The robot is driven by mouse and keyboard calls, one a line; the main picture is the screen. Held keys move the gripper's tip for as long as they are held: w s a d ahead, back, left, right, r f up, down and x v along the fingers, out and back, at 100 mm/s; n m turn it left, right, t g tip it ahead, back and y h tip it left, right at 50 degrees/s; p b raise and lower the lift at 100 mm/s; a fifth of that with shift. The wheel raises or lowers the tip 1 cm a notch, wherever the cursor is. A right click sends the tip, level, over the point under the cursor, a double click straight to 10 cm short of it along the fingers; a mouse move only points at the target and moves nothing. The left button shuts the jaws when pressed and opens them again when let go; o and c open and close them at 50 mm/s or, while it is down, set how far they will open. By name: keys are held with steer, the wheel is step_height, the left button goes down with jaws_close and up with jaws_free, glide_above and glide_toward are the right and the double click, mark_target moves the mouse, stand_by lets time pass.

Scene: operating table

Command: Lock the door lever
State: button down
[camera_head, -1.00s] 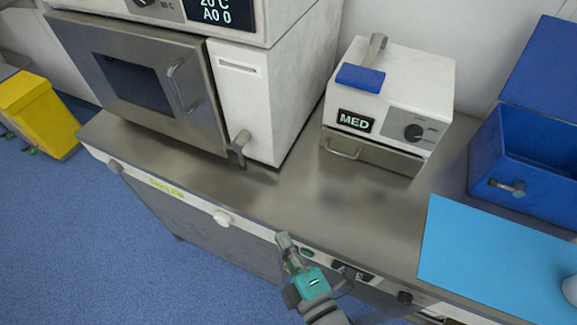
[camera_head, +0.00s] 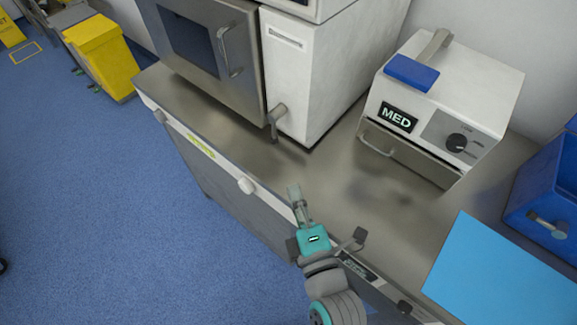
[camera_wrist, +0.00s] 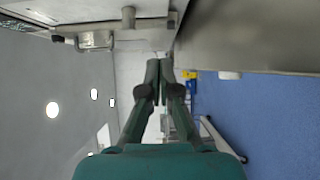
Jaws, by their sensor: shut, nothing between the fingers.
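The grey door lever (camera_head: 276,122) hangs downward on the white front panel of the steriliser-like machine, just right of its steel door (camera_head: 240,60). The door looks closed and has a dark window and a bar handle (camera_head: 230,58). My teal-and-grey gripper (camera_head: 295,190) is over the counter's front edge, below the lever in the picture and apart from it. Its fingers are together and empty; they show in the wrist view (camera_wrist: 159,66). A grey knob-like part (camera_wrist: 128,18) is ahead of them there; I cannot tell for sure if it is the lever.
The steel counter (camera_head: 345,205) is bare between gripper and machine. A white MED box (camera_head: 450,90) stands right of it. A blue bin (camera_head: 545,190) and light-blue mat (camera_head: 490,270) are at right. A yellow bin (camera_head: 100,55) stands on the floor.

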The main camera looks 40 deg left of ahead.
mark_target(275, 136)
steer(key=x, duration=1.3)
steer(key=shift+w+a, duration=0.1)
steer(key=shift+a, duration=0.05)
